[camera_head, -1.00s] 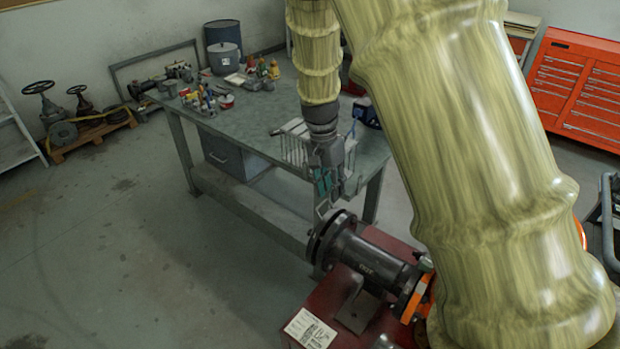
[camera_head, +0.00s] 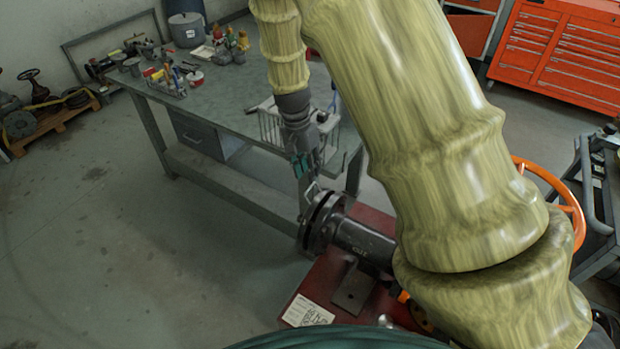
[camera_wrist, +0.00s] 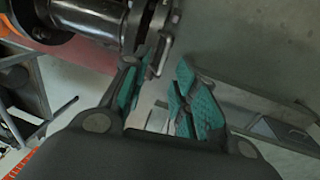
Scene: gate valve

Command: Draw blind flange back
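The blind flange (camera_head: 308,226) is a dark round plate at the left end of the horizontal grey pipe (camera_head: 362,243). Its metal handle (camera_head: 311,190) stands up at the flange's top. My gripper (camera_head: 304,172) hangs just above the handle. In the wrist view, the teal-padded fingers of my gripper (camera_wrist: 164,62) are spread apart, with a gap between them. The bent handle bar (camera_wrist: 167,42) shows at the fingertips, near the left finger. I cannot tell whether they touch. The flange edge (camera_wrist: 148,22) shows above the left finger. My arm hides part of the pipe and valve.
The pipe rests on a red base (camera_head: 320,281) with a white label. A workbench (camera_head: 235,105) with a wire rack (camera_head: 272,128) stands behind my gripper. An orange handwheel (camera_head: 563,192) and a dark cart (camera_head: 598,190) are at right.

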